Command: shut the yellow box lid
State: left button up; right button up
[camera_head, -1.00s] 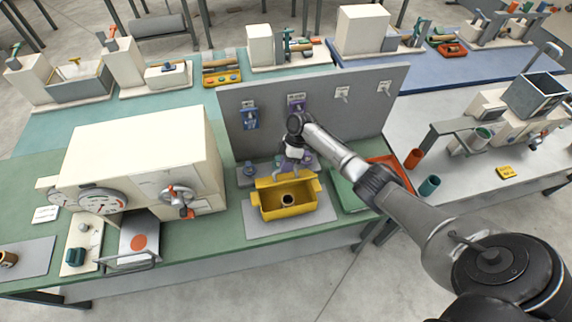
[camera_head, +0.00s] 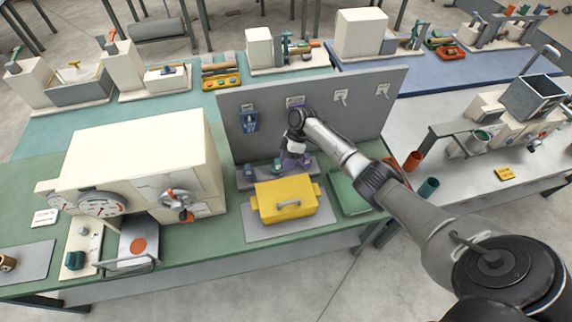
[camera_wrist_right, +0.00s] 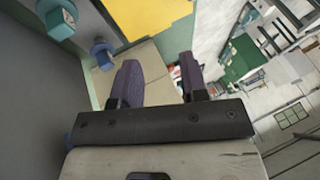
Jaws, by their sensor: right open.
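In the right wrist view the yellow lid (camera_wrist_right: 150,14) shows at the top edge. My right gripper (camera_head: 291,160) is behind the box, near the grey panel, apart from the lid. In the right wrist view its two dark purple fingers (camera_wrist_right: 158,85) are spread with nothing between them. My left gripper does not show.
A grey upright panel (camera_head: 350,108) stands behind the box. A cream machine (camera_head: 140,160) stands to the left, and a green tray (camera_head: 349,192) is to the right.

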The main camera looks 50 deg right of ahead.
jog(key=w+d+f+b+v, duration=0.1)
jog(key=w+v, duration=0.1)
jog(key=v, duration=1)
jog(key=shift+d+r, duration=0.3)
jog(key=shift+d, duration=0.2)
dwell(0.4)
dwell(0.4)
jog(key=b+v, duration=0.2)
jog(key=v, duration=1.2)
jog(key=shift+s+b, duration=0.15)
jog(key=shift+b, duration=0.2)
